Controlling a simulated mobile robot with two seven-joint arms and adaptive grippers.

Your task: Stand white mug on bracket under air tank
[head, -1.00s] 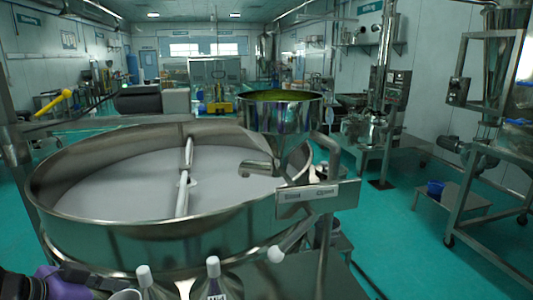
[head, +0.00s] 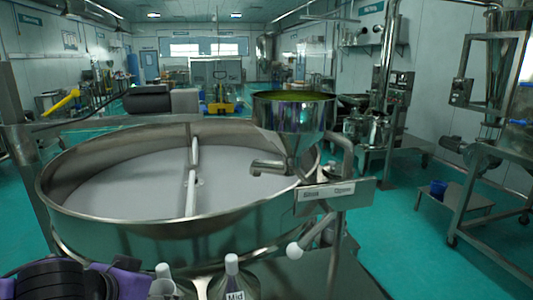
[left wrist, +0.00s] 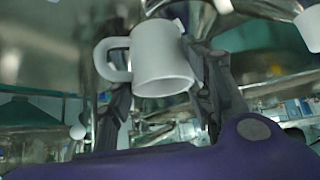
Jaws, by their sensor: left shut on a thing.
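My right gripper is in neither view. I cannot make out an air tank or a bracket under it.
The large round sieve (head: 120,233) fills the middle, with a steel hopper (head: 293,112) above its right side. A white ball knob (head: 294,250) sticks out below the sign plate (head: 335,195).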

